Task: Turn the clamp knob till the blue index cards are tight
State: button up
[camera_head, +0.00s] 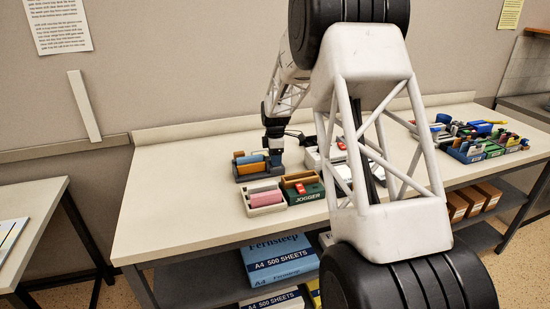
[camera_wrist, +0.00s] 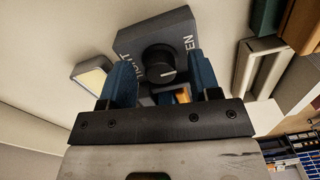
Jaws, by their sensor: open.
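The clamp is a dark grey block (camera_wrist: 150,38) with a round black knob (camera_wrist: 158,54) in the wrist view. A white mark on the knob points right. Partly covered lettering stands on both sides, ending in "EN" at right. My gripper (camera_wrist: 161,72) is open, with one blue finger on each side of the knob; I cannot tell if they touch it. In the head view my gripper (camera_head: 273,149) is at a blue-grey holder (camera_head: 243,179) with blue and orange contents. A sliver of orange shows between the fingers in the wrist view. I cannot make out how tightly the blue cards sit.
A pale tray with a pink roll (camera_head: 264,198) and a green box marked JOGGER (camera_head: 308,193) stand just in front. A white device (camera_head: 325,158) is to the right. Bins of stationery (camera_head: 478,150) fill the table's right side. The table's left part (camera_head: 165,190) is clear.

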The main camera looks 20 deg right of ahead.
jog(key=c, duration=0.9)
jog(key=shift+m, duration=2.4)
jog(key=o, duration=0.9)
